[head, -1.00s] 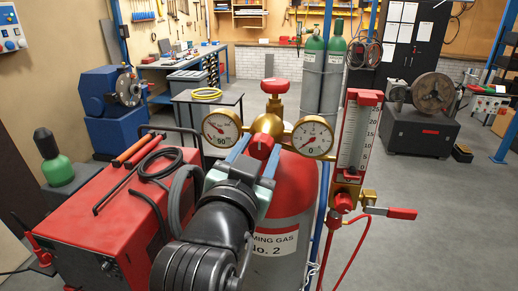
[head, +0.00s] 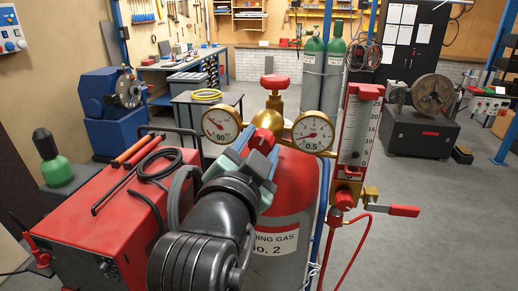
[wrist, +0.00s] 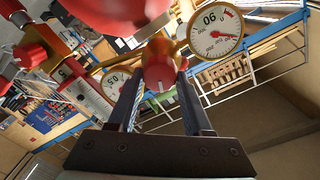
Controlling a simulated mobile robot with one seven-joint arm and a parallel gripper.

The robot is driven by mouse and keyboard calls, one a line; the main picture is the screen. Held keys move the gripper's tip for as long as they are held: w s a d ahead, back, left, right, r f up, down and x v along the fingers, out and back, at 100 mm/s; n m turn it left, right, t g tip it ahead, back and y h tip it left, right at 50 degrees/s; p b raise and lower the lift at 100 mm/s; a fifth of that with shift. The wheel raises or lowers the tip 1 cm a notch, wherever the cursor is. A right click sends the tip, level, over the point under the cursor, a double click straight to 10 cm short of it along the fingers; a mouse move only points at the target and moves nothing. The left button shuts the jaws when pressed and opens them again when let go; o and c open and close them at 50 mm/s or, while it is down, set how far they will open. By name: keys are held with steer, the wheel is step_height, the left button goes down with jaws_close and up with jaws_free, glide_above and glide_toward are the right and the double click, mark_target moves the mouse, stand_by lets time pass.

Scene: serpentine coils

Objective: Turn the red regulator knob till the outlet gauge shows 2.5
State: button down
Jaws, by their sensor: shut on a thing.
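The red regulator knob (head: 262,138) faces me on the brass regulator, partly hidden by my fingers. In the wrist view the knob (wrist: 159,72) sits between both fingers, with a pale mark on its face. My gripper (head: 258,151) is shut on it; the fingers also show in the wrist view (wrist: 160,84). The right-hand gauge (head: 313,132), which I take as the outlet gauge, reads 0.5. The left-hand gauge (head: 221,124) reads 90. In the wrist view the gauges appear upside down, with the 90 gauge (wrist: 216,32) at right.
A red-topped valve (head: 275,83) stands above the regulator on the red gas cylinder (head: 297,185). A flowmeter (head: 358,130) with a red lever (head: 404,211) is close on the right. A red welding machine (head: 125,215) with hoses and rods on top lies left. Open floor is at right.

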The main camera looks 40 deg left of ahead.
steer(key=m+b, duration=0.1)
steer(key=m, duration=0.4)
steer(key=shift+f, duration=0.1)
steer(key=shift+m+g+b, duration=0.3)
steer(key=shift+m+b, duration=0.55)
steer(key=shift+m, duration=1.55)
steer(key=shift+c, duration=1.6)
jaws_free()
steer(key=shift+w, duration=0.1)
